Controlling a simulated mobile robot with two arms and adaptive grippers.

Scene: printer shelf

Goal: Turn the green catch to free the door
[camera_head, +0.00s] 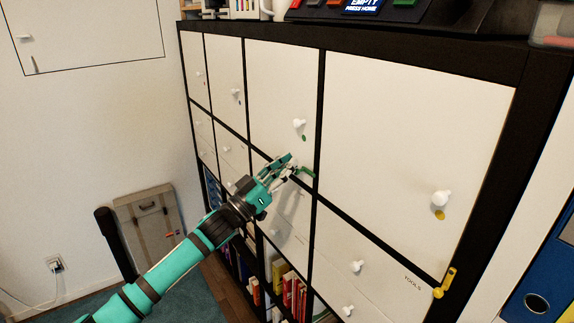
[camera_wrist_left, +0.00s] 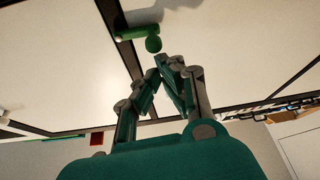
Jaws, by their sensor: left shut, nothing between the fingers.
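The green catch (camera_head: 307,171) sits on the dark shelf frame at the lower right corner of a white door (camera_head: 280,85) with a white knob and a green dot. The door looks closed. My left gripper (camera_head: 291,164) is shut and empty, its fingertips close beside the catch. In the left wrist view the fingertips (camera_wrist_left: 168,63) are just short of the catch's round knob; whether they touch it I cannot tell. My right gripper is out of view.
A larger white door (camera_head: 410,150) with a yellow dot is at the right, with a yellow catch (camera_head: 445,283) below it. White drawers (camera_head: 355,250) with knobs lie below. Books (camera_head: 290,290) fill the lower shelves. A beige case (camera_head: 150,225) stands by the left wall.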

